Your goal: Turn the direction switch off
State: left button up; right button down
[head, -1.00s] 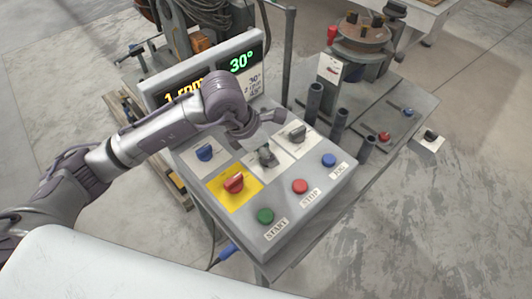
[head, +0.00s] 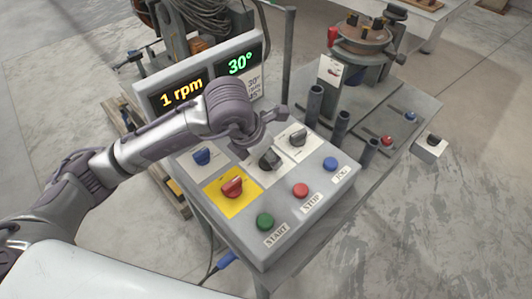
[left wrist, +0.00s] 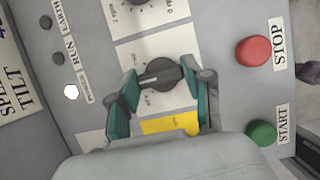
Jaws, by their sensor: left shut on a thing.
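The control box (head: 300,228) carries several switches. A black rotary knob (head: 269,160) sits in the middle of its upper part, between a blue knob (head: 202,155) and another black knob (head: 298,137); I cannot read its label as the direction switch. My left gripper (head: 262,134) reaches over the middle knob from the upper left. In the left wrist view the two teal-padded fingers (left wrist: 167,78) are shut on the ends of this black knob (left wrist: 160,75), whose bar lies nearly across the picture. My right gripper is in neither view.
A red knob (head: 232,187) on a yellow plate is close by. Green (head: 265,221), red (head: 300,190) and blue (head: 331,164) buttons line the front. A display panel (head: 205,85) reading 1 rpm and 30° stands behind. Upright posts (head: 341,126) stand to the right.

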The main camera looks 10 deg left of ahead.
pick_arm(q)
jog(key=o, duration=1.2)
jog(key=shift+c, duration=0.2)
jog(key=shift+r, duration=0.1)
jog(key=v, duration=1.2)
